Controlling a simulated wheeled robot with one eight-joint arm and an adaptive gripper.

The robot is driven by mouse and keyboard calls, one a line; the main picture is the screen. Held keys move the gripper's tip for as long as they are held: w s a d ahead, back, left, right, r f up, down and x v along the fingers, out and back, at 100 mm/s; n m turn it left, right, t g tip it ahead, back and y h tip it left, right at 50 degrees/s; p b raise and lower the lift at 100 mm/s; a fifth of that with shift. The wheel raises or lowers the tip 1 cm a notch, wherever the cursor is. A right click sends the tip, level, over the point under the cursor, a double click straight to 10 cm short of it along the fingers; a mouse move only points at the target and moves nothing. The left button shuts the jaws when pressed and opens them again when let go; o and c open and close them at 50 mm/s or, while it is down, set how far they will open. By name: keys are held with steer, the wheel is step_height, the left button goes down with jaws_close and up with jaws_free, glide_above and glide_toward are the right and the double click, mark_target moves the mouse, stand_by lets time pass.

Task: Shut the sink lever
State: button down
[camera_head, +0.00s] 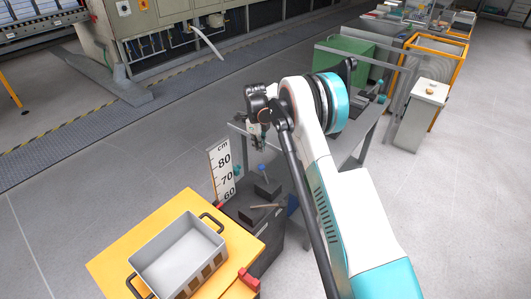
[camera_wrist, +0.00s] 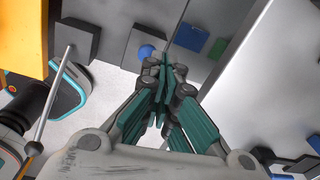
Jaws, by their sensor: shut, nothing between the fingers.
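I cannot clearly make out a sink lever. A small blue ball (camera_head: 261,167) by a dark block (camera_head: 268,189) lies below the gripper; the ball (camera_wrist: 146,51) also shows just beyond the fingertips in the wrist view. My arm hides part of this area.
A yellow table (camera_head: 111,266) with a grey handled bin (camera_head: 147,261) stands at the front left. A height scale (camera_head: 221,169) stands beside it. The grey workbench (camera_head: 365,130) and a green box (camera_head: 345,49) lie behind my arm. Floor to the left is clear.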

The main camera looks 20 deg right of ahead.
steer(key=shift+w+a+r, duration=0.7)
steer(key=shift+w, duration=0.15)
steer(key=s+r+n+t, duration=0.2)
steer(key=s+r+n, duration=0.4)
steer(key=s+r, duration=0.6)
steer(key=s+r+n+t, duration=0.1)
steer(key=s+r+n, duration=0.6)
steer(key=r, duration=0.9)
steer(key=s+r+n+t, duration=0.1)
steer(key=s+r+n, duration=0.15)
steer(key=s, duration=0.55)
steer(key=s+r+n+t, duration=0.1)
steer(key=s+n, duration=0.3)
steer(key=s, duration=0.4)
steer(key=s+f+n+t, duration=0.1)
steer(key=s+f+n, duration=0.1)
steer(key=s, duration=0.5)
steer(key=s+d+f+n+t, duration=0.1)
steer(key=s+f+n, duration=0.1)
steer(key=s+n, duration=0.3)
steer(key=shift+s+f+y, duration=0.3)
steer(key=shift+s+f, duration=0.1)
steer(key=shift+s, duration=0.55)
